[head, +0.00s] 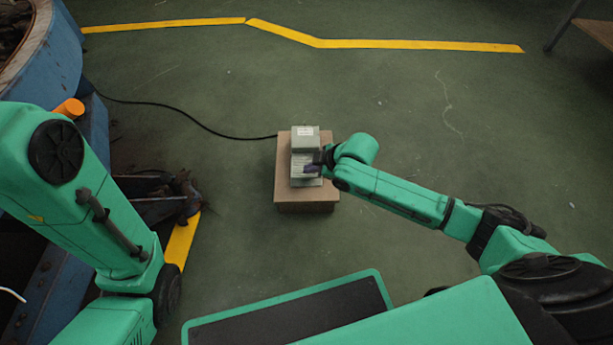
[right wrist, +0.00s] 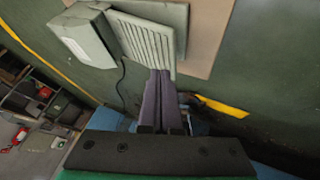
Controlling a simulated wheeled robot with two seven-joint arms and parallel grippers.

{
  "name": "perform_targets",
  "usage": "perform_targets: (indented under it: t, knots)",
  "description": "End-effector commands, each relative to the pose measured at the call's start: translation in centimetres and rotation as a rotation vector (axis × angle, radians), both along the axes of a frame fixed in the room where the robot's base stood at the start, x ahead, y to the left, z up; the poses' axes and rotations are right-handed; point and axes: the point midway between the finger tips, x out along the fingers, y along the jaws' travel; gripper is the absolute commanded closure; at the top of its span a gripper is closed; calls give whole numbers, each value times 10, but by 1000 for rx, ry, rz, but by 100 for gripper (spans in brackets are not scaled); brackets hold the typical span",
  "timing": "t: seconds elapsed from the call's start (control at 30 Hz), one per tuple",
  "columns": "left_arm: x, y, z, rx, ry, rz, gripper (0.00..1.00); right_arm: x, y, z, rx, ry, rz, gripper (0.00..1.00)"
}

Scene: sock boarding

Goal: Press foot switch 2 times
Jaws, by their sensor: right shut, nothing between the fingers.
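The foot switch (head: 305,140) is a grey box with a ribbed pedal and stands on a brown block (head: 306,206) on the floor. In the right wrist view its ribbed pedal (right wrist: 145,40) and its housing (right wrist: 84,38) show close up. My right gripper (head: 311,169) is shut and empty, with its fingertips over the pedal. In the right wrist view the purple fingers (right wrist: 161,76) overlap the pedal's edge; I cannot tell whether they touch it. My left arm comes in at the left, but its gripper is not in view.
A black cable (head: 190,115) runs from the switch to the blue machine (head: 62,62) at the left. Yellow floor lines (head: 410,44) cross the back. A table corner (head: 594,28) shows at the upper right.

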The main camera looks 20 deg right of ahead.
Motion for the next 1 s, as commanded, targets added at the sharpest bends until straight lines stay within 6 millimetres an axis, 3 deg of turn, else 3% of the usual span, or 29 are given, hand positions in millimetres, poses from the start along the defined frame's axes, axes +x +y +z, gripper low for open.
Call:
perform_targets:
  t: [1.0]
  knots:
    - [0, 0, 2, 0, -1, 0, 41, -2, 1, -13, 0, 0, 0, 100]
